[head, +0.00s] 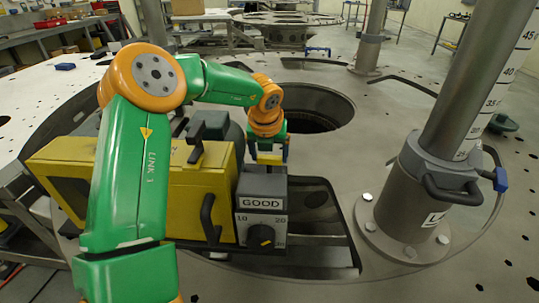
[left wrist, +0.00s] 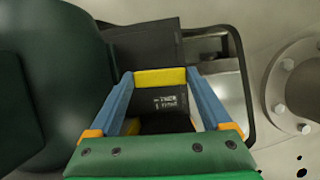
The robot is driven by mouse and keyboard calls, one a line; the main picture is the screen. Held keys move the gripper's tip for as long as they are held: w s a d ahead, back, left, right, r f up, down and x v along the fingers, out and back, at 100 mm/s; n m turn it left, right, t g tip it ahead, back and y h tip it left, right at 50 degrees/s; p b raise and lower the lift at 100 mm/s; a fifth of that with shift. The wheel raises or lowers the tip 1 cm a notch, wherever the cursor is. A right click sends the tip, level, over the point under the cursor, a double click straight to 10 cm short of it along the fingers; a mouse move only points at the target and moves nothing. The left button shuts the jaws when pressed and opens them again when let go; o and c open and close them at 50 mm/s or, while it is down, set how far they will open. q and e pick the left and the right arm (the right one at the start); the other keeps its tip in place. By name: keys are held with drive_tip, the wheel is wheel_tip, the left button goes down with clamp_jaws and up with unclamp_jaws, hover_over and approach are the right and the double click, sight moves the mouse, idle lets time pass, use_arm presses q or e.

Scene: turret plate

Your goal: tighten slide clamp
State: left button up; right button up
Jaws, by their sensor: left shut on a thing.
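My left gripper (head: 271,158) reaches down just behind the grey box marked GOOD (head: 262,190). In the left wrist view its two blue fingers (left wrist: 161,80) are shut on a yellow bar (left wrist: 160,77) that lies between their tips, above a dark block with small white print (left wrist: 166,101). What lies under the bar is partly hidden. No part is labelled as the slide clamp. A grey collar with a dark handle (head: 448,190) and a blue knob (head: 501,179) sits around the scaled post (head: 470,90) at right, apart from the gripper. My right gripper is not in view.
The round plate (head: 345,150) has a large hole and a slot opening. The post's bolted base (head: 405,225) stands right.

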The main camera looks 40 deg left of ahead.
use_arm(q)
drive_tip(key=shift+a+m+t+h+b, duration=0.1)
drive_tip(key=shift+m+t+h+b, duration=0.3)
drive_tip(key=shift+m, duration=0.6)
drive_tip(key=m+h, duration=0.1)
drive_tip(key=m, duration=0.1)
drive_tip(key=shift+r+m, duration=0.1)
drive_tip(key=shift+m, duration=0.3)
drive_tip(key=m, duration=0.1)
drive_tip(key=m+h+p, duration=0.1)
drive_tip(key=m, duration=0.1)
drive_tip(key=m+h+p, duration=0.1)
drive_tip(key=m, duration=0.1)
drive_tip(key=shift+a, duration=0.25)
drive_tip(key=m+h+p, duration=0.1)
drive_tip(key=m, duration=0.2)
drive_tip(key=shift+m, duration=0.4)
drive_tip(key=shift+w+a+m+g+h+p, duration=0.1)
drive_tip(key=shift+m+g+h+p, duration=0.55)
drive_tip(key=shift+m, duration=1.05)
drive_tip(key=o, duration=1.2)
drive_tip(key=shift+c, duration=0.2)
